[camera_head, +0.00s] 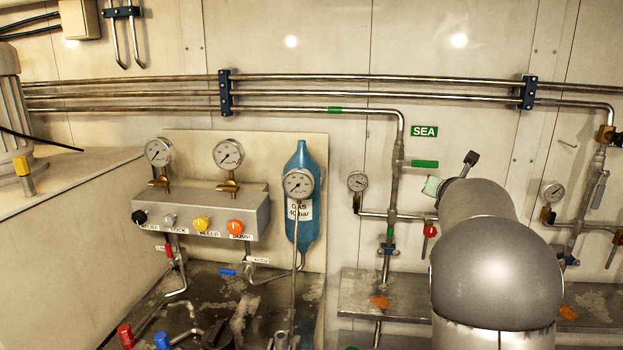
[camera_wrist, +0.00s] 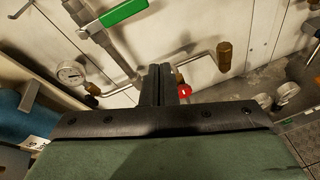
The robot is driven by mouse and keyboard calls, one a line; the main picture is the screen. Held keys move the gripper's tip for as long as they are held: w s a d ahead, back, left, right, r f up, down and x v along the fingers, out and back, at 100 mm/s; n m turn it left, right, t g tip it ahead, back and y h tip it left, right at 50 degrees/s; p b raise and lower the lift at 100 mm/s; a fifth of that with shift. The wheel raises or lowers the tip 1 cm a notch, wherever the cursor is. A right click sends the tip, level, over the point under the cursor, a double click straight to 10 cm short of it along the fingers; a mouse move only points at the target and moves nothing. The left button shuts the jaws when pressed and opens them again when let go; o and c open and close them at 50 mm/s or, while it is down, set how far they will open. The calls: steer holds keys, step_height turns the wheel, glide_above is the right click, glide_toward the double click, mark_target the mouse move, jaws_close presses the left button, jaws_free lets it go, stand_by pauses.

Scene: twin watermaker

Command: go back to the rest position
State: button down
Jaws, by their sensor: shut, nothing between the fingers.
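My gripper (camera_wrist: 160,85) shows in the wrist view as two dark fingers pressed together at the middle, shut and empty. In the head view, my grey arm rises at the right and most of the gripper is hidden behind it; a small part shows near the green SEA sign (camera_head: 424,131). In the wrist view, a green lever handle (camera_wrist: 124,12) lies ahead and to the left of the fingers. A red knob (camera_wrist: 185,91) shows just right of the fingertips; I cannot tell whether they touch.
A panel with several knobs and gauges (camera_head: 205,211) and a blue gas bottle (camera_head: 306,235) stand left of my arm. Steel pipes (camera_head: 290,78) run across the wall. A metal shelf (camera_head: 390,290) lies below. A gauge (camera_wrist: 71,73) shows left in the wrist view.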

steer(key=s+a+f+m+g+y, duration=0.1)
steer(key=s+a+f+m+g, duration=0.3)
steer(key=s, duration=1)
steer(key=s+a+f+m+g+y, duration=0.2)
steer(key=s+a+f+m+g, duration=0.2)
steer(key=s+a+f+m, duration=0.6)
steer(key=s+a+f+m+g+y, duration=0.1)
steer(key=s+a+f+m+g, duration=0.4)
steer(key=s, duration=1.5)
steer(key=a+f+m, duration=0.2)
steer(key=a+m, duration=0.3)
steer(key=m, duration=0.4)
steer(key=shift+s+a+m+y, duration=0.2)
steer(key=shift+m+y, duration=0.1)
steer(key=shift+m, duration=0.1)
